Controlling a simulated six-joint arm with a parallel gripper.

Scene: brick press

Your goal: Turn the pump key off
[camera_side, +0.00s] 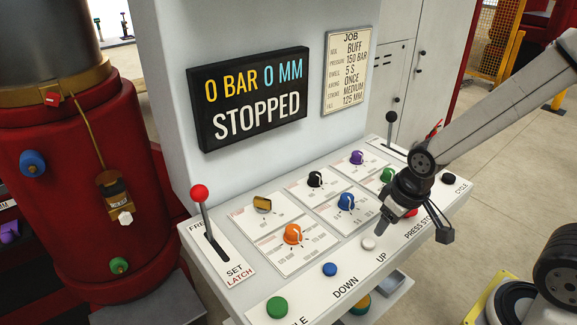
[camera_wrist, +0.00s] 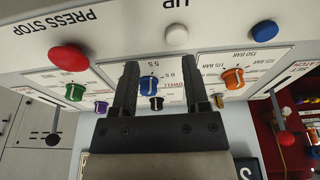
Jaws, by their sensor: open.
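The brass key (camera_side: 262,203), which I take to be the pump key, sits at the upper left of the panel's knob plates in the side view. Its bow lies roughly crosswise; its small label is not readable. In the wrist view the key (camera_wrist: 218,101) is small, just right of my right finger. My gripper (camera_side: 413,228) is open and empty above the panel's front right part, well to the right of the key. In the wrist view the blue knob (camera_wrist: 149,84) shows between the fingers of my gripper (camera_wrist: 160,68).
An orange knob (camera_side: 292,234) stands in front of the key. A black knob (camera_side: 315,179), purple knob (camera_side: 356,157) and green knob (camera_side: 387,175) are nearby. A red-balled lever (camera_side: 199,193) rises at left. The display (camera_side: 250,98) reads 0 BAR, 0 MM, STOPPED.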

